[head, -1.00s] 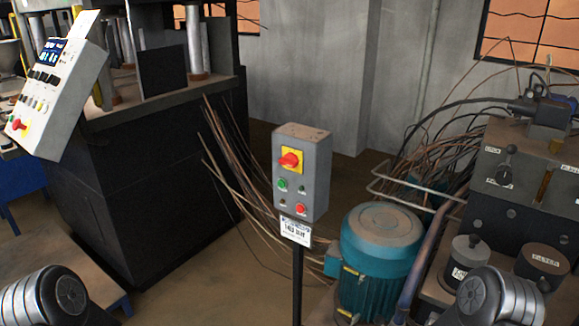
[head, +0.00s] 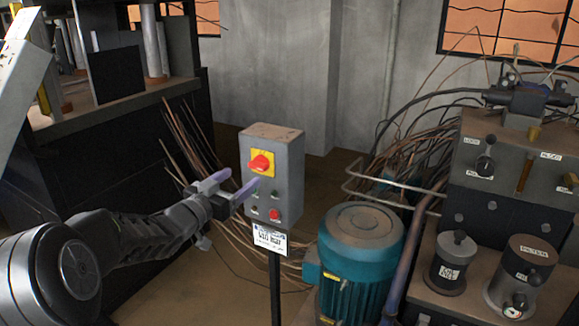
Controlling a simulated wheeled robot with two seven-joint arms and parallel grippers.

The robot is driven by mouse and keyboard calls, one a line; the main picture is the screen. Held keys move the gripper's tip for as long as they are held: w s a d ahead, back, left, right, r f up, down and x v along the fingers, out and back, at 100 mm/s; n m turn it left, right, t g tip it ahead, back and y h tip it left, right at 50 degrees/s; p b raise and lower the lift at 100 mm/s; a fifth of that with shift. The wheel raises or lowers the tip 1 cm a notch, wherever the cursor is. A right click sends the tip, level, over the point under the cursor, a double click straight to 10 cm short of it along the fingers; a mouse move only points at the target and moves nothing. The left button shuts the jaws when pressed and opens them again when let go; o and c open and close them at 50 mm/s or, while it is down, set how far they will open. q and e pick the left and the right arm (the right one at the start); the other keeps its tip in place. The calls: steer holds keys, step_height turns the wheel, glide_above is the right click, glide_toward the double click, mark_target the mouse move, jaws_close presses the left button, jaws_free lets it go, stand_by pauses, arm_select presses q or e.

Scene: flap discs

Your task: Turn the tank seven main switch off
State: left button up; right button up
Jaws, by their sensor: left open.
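A grey switch box (head: 283,165) stands on a dark post in the middle of the head view. Its main switch is a red rotary knob (head: 260,163) on a yellow plate, near the top of the front face. Below it are small buttons, including a red one (head: 274,215); a green one is partly covered. A white label (head: 270,240) hangs under the box, its text too blurred to read. My left gripper (head: 234,186) is open and empty, just left of the box front and slightly below the knob, apparently not touching it. My right gripper is out of view.
A teal motor (head: 358,262) stands right of the post, with a bent grey pipe rail behind it. A grey hydraulic block (head: 510,165) and labelled canisters (head: 452,262) are at the right. A dark press (head: 110,150) and loose cables (head: 190,150) lie at the left.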

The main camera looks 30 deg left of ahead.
mark_target(255, 166)
arm_select(q)
steer(key=shift+s, duration=0.2)
steer(key=shift+w, duration=0.1)
steer(key=shift+w+a+p, duration=0.15)
steer(key=shift+w+p, duration=0.2)
steer(key=shift+w, duration=3.5)
steer(key=shift+c, duration=0.3)
steer(key=c, duration=1.3)
steer(key=shift+n, duration=0.3)
